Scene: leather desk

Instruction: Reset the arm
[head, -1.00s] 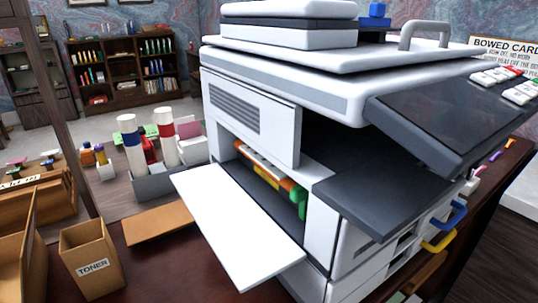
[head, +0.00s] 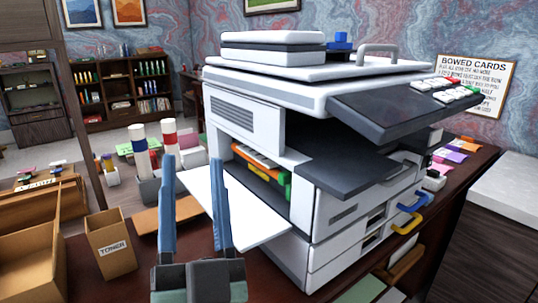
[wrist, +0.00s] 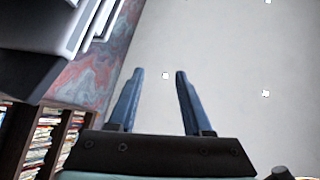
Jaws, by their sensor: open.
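My gripper (head: 194,205) is in the head view at the lower middle, with two blue fingers pointing up. The fingers stand apart with nothing between them. It is in front of the printer's lowered white door (head: 262,232) as seen from the head. In the wrist view my gripper (wrist: 156,95) is open and empty against the pale ceiling. The printer (head: 300,150) stands on the desk with its front compartment open. An orange and green cartridge (head: 262,164) lies inside the compartment.
A cardboard box marked TONER (head: 110,245) stands at the left, beside a larger open box (head: 30,262). The printer's edge also shows in the wrist view (wrist: 50,45).

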